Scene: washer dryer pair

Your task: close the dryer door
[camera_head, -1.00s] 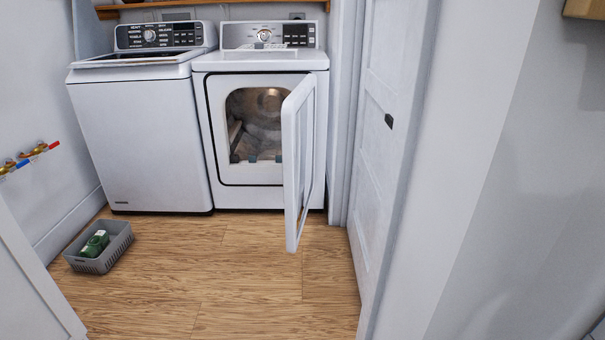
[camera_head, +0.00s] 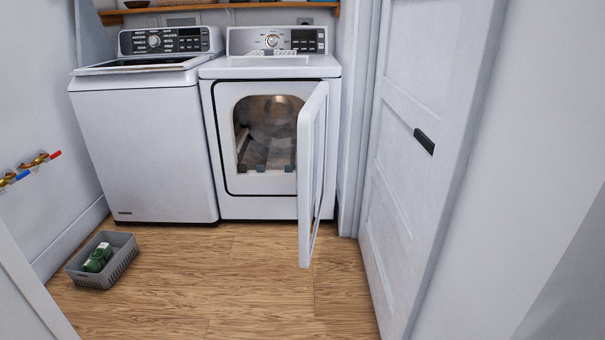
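The white dryer (camera_head: 272,208) stands against the back wall, right of the washer. Its door (camera_head: 306,175) is open, hinged on the right side and swung out toward me, so I see it nearly edge-on. The dryer opening (camera_head: 265,130) shows the drum inside, and the door covers the opening's right edge. Neither of my grippers shows in the head view.
A white washer (camera_head: 147,150) stands left of the dryer. A grey basket (camera_head: 120,262) with a green item lies on the floor at left. A white room door (camera_head: 405,150) stands at right. The wooden floor (camera_head: 215,275) before the dryer is clear.

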